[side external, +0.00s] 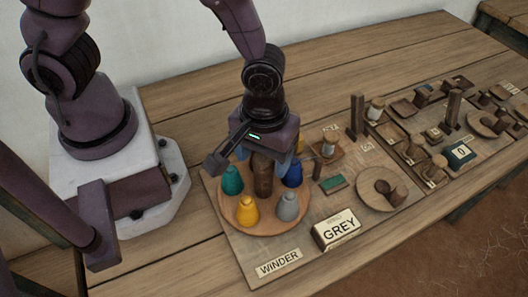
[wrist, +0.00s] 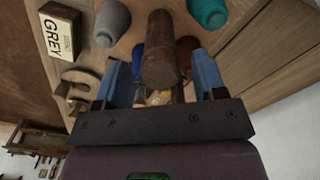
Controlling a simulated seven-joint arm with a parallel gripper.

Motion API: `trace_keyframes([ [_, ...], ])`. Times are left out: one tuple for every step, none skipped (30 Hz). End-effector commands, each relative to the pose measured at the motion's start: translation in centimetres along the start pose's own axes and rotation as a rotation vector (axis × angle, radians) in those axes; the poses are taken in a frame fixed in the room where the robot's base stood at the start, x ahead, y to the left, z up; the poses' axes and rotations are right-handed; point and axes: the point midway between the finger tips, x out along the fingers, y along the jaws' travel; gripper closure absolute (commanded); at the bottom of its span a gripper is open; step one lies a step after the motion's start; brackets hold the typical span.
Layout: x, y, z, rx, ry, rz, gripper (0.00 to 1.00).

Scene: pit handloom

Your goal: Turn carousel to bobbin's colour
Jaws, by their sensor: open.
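The carousel (side external: 234,213) is a round wooden disc with coloured cones around a brown centre post (side external: 263,178). In the side view I see teal (side external: 232,180), yellow (side external: 247,211), grey (side external: 288,206) and blue (side external: 293,173) cones. A sign (side external: 338,229) reading GREY stands at the board's front. My gripper (wrist: 160,62) is open, with its blue fingers on either side of the post (wrist: 160,45); I cannot tell whether they touch it. The wrist view also shows the grey cone (wrist: 112,22), the teal cone (wrist: 208,10) and a rust-coloured shape behind the post.
The WINDER label (side external: 279,262) lies at the board's front edge. Right of the carousel are a pale bobbin-like piece (side external: 329,144), a green block (side external: 334,184) and a round wooden tray (side external: 370,196). Further stations with posts run to the right. The bench behind is clear.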

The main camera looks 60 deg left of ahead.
Motion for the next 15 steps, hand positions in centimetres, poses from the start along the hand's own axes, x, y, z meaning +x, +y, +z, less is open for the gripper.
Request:
trace_keyframes([
  [0.02,-0.01,0.00,0.000,0.000,0.000,0.36],
  [0.02,-0.01,0.00,0.000,0.000,0.000,0.36],
  [0.01,0.00,0.00,0.000,0.000,0.000,0.36],
  [0.00,0.00,0.00,0.000,0.000,0.000,0.36],
  [0.00,0.00,0.00,0.000,0.000,0.000,0.36],
  [-0.01,0.00,0.00,0.000,0.000,0.000,0.41],
  [-0.01,0.00,0.00,0.000,0.000,0.000,0.47],
  [-0.01,0.00,0.00,0.000,0.000,0.000,0.54],
  [-0.02,0.00,0.00,0.000,0.000,0.000,0.64],
  [-0.02,0.00,0.00,0.000,0.000,0.000,0.70],
  [-0.02,0.00,0.00,0.000,0.000,0.000,0.77],
  [-0.03,0.00,0.00,0.000,0.000,0.000,0.86],
  [-0.03,0.00,0.00,0.000,0.000,0.000,0.93],
  [-0.03,0.00,0.00,0.000,0.000,0.000,1.00],
  [-0.03,0.00,0.00,0.000,0.000,0.000,1.00],
])
